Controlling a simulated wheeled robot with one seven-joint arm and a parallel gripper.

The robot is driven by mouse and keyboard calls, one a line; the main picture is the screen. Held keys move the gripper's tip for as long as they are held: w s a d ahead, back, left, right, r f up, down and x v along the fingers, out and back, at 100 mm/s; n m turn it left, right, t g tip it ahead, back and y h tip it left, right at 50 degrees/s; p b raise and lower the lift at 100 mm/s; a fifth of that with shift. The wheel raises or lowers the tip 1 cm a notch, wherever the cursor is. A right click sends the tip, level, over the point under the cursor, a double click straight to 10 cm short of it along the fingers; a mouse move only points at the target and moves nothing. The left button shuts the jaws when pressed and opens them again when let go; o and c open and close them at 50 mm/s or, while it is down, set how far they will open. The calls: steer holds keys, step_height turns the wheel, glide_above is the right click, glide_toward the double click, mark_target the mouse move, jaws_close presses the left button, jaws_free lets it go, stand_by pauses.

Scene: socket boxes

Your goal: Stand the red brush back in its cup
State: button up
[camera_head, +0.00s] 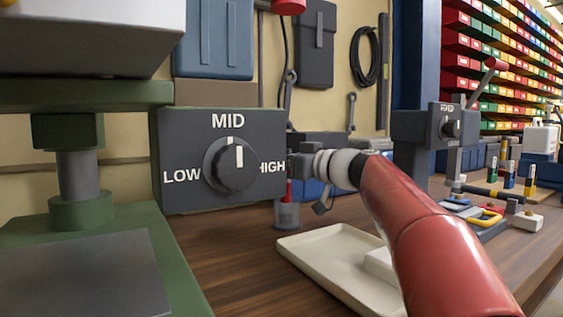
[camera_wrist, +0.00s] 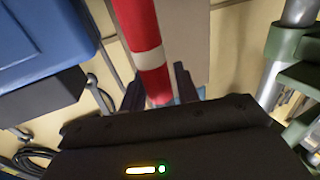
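The red brush (camera_wrist: 147,30), with a cream band, shows in the wrist view between the two fingers of my gripper (camera_wrist: 160,82), which look closed on its handle. In the head view my gripper (camera_head: 299,164) is just right of the dial box and partly hidden by it. A short red length of the brush (camera_head: 289,190) shows below the gripper, over a small grey cup (camera_head: 287,216) on the bench. The brush looks roughly upright. I cannot tell whether its lower end is inside the cup or just above it. The cup is not clear in the wrist view.
The dial box (camera_head: 175,145), its knob at MID, stands close on the left beside a green press (camera_head: 82,210). A cream tray (camera_head: 318,262) lies in front of the cup, below my arm. A second box with a knob (camera_head: 408,127) stands farther right. Some bare bench (camera_head: 225,250) shows left of the tray.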

steer(key=shift+o, duration=1.4)
steer(key=b+v, duration=0.1)
steer(key=v, duration=0.7)
steer(key=shift+b, duration=0.35)
